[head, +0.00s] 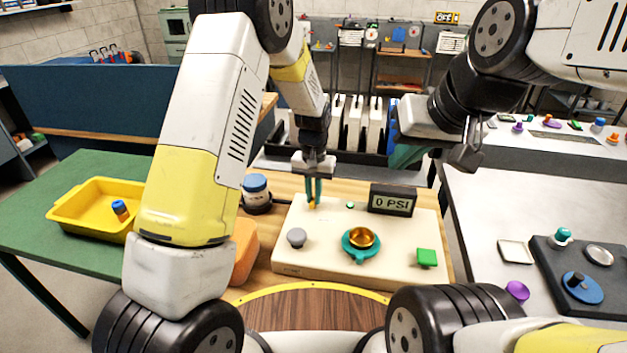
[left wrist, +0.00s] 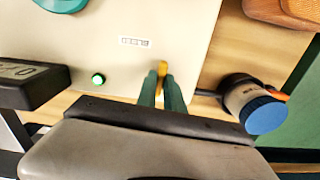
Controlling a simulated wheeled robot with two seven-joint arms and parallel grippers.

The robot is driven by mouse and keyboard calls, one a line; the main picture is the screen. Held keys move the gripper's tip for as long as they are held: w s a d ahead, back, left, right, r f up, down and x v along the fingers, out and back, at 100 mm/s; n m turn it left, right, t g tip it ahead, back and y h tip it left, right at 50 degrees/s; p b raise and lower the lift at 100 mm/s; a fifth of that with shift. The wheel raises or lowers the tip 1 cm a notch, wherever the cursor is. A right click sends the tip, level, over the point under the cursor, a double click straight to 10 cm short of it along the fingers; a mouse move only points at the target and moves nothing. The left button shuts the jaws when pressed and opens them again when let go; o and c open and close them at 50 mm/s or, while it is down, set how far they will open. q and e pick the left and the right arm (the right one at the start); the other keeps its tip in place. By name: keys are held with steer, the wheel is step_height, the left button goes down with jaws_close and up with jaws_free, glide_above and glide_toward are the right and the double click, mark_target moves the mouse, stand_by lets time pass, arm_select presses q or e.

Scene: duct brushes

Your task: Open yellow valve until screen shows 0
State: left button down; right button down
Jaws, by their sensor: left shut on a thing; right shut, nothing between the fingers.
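The yellow valve (left wrist: 162,70) stands near the back left of a cream board, and in the head view only a bit of it (head: 312,204) shows below my fingers. My left gripper (head: 314,190) points down and is shut on the valve; its green fingertips also show in the left wrist view (left wrist: 162,92). The screen (head: 392,201) at the back right of the board reads "0 PSI". A small green light (head: 350,205) glows on the board between valve and screen. My right gripper (head: 466,155) is raised at the upper right, shut and empty, away from the board.
The cream board (head: 320,265) also holds a grey knob (head: 296,237), a teal and brass fitting (head: 361,240) and a green block (head: 427,258). A blue-capped jar (head: 256,190) stands close left of my left gripper. A yellow tray (head: 95,205) sits on the green table.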

stand_by(0.4)
arm_select(q)
steer(key=c, duration=1.5)
jaws_free()
steer(key=shift+o, duration=0.2)
steer(key=shift+r, duration=0.1)
step_height(320, 180, up, 7)
steer(key=shift+f, duration=0.1)
steer(key=shift+r, duration=0.45)
